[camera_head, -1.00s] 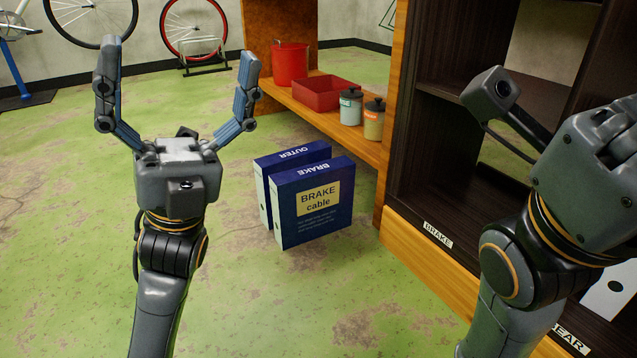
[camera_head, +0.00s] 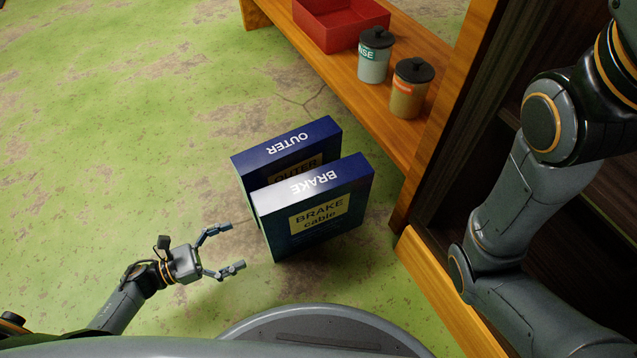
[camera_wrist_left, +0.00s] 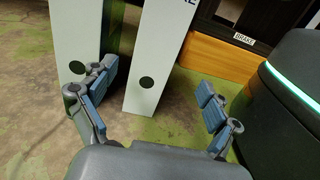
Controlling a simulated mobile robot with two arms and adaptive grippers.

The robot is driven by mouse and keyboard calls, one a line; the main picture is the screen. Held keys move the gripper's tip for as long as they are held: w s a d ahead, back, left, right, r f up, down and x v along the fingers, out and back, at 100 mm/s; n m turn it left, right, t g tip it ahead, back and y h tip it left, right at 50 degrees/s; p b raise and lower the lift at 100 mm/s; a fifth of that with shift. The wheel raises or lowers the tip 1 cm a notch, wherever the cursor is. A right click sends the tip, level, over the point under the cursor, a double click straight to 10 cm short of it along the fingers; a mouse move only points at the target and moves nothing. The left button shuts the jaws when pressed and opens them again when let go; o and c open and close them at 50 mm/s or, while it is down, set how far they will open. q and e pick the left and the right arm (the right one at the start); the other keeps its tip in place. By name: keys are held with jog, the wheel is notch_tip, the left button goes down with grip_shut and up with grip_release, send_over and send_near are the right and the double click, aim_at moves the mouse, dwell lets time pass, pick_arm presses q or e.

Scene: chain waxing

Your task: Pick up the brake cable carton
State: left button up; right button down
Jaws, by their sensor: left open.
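The brake cable carton (camera_head: 322,207) is dark blue with a yellow label and stands upright on the green floor. In the left wrist view its pale narrow side (camera_wrist_left: 158,60) faces my gripper. The similar OUTER carton (camera_head: 288,152) stands just behind it, with a narrow gap between them; its pale side also shows in the left wrist view (camera_wrist_left: 76,40). My left gripper (camera_head: 238,248) is open and empty, low by the floor, left of the brake carton. In the left wrist view its fingers (camera_wrist_left: 155,105) spread to either side of the brake carton's narrow side, short of it. My right gripper is out of view.
A wooden bench (camera_head: 390,135) behind the cartons holds a red tray (camera_head: 340,28) and two lidded jars (camera_head: 411,88). A dark shelf with an orange base board (camera_head: 440,285) stands at right. The floor at left (camera_head: 120,150) is clear.

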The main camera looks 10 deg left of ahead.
pick_arm(q)
jog(key=b+x, duration=0.2)
jog(key=x, duration=0.6)
jog(key=shift+d, duration=0.15)
jog(key=b+x, duration=0.1)
jog(key=x, duration=0.1)
jog(key=b+x, duration=0.2)
jog(key=x, duration=0.1)
jog(key=shift+w+r, duration=0.1)
jog(key=shift+w, duration=0.3)
jog(key=c, duration=1.7)
jog(key=shift+r, duration=0.15)
grip_shut()
